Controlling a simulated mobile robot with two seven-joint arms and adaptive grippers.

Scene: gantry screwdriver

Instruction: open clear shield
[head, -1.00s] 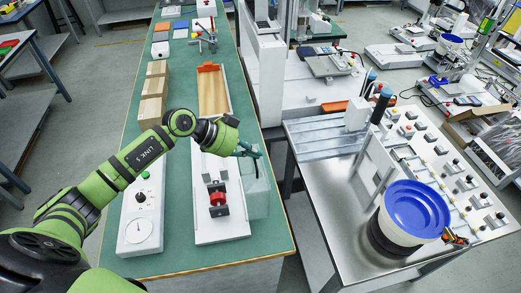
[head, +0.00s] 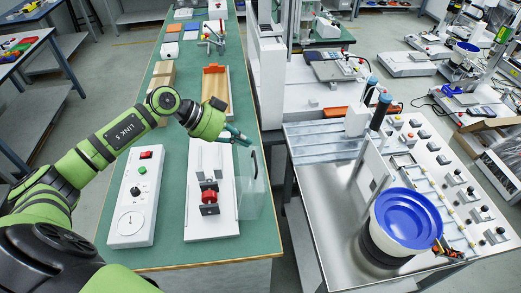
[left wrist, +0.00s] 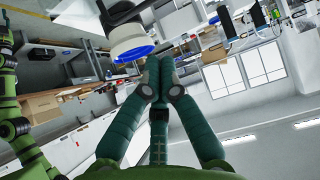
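The clear shield (head: 252,188) is a see-through panel at the right side of the white fixture (head: 213,226) in the head view. It stands out over the green bench near its right edge. A red part (head: 209,196) in a dark holder sits on the fixture beside it. My left gripper (head: 243,138) is above the shield's far upper edge; I cannot tell whether they touch. In the left wrist view its teal fingers (left wrist: 160,82) are together at the tips, with nothing visible between them. The shield cannot be made out there. My right gripper is not in view.
A white control box (head: 136,205) with a dial and buttons stands left of the fixture. A steel table with a blue bowl (head: 410,218) stands to the right, across a gap.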

